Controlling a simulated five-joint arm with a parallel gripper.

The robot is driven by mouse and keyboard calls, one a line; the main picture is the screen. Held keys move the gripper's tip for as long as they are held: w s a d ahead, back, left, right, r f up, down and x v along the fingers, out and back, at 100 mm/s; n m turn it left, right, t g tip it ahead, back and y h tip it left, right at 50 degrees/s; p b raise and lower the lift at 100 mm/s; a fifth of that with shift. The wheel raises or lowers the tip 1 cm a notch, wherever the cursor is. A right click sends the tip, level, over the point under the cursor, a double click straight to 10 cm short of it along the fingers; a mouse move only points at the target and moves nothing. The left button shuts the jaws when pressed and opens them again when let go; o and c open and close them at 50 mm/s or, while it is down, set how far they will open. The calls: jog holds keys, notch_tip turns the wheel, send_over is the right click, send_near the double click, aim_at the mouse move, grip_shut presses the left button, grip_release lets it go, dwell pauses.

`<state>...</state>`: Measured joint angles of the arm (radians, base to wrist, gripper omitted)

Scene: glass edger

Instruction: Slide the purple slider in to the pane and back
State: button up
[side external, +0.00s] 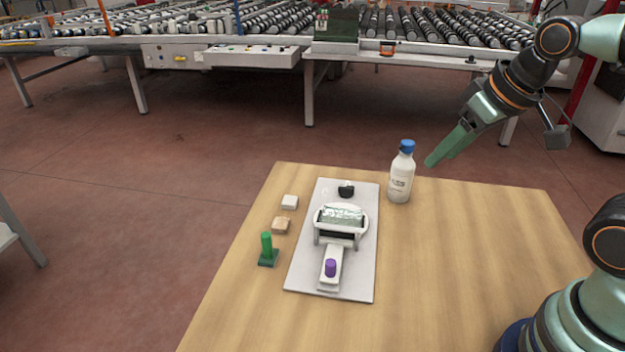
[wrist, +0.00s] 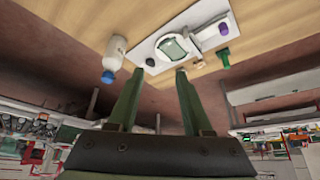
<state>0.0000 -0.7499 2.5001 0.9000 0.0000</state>
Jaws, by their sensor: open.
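The purple slider (side external: 330,268) is an upright purple knob on a white track at the near end of a white board (side external: 302,270). It also shows at the upper right of the wrist view (wrist: 223,29). The pane (side external: 341,215) is a shiny glass piece on a round white holder in the middle of the board, apart from the knob. In the wrist view the pane (wrist: 173,48) looks pale green. My gripper (side external: 432,162) is in the air above and right of the board, beyond the bottle. Its green fingers (wrist: 155,75) are apart with nothing between them.
A white bottle with a blue cap (side external: 401,178) stands right of the board. A black knob (side external: 346,190) sits at the board's far end. A green peg (side external: 267,250), a wooden block (side external: 281,225) and a white block (side external: 290,202) stand on the left. The table's right part (side external: 470,240) is clear.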

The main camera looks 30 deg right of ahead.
jog(key=shift+o, duration=0.4)
jog(key=shift+w+a, duration=0.1)
jog(key=m+g, duration=0.5)
jog(key=g, duration=0.1)
send_over(332, 262)
notch_tip(332, 262, down, 10)
jog(key=r, duration=0.1)
notch_tip(332, 262, down, 12)
jog(key=shift+f, duration=0.1)
grip_shut()
dwell(0.6)
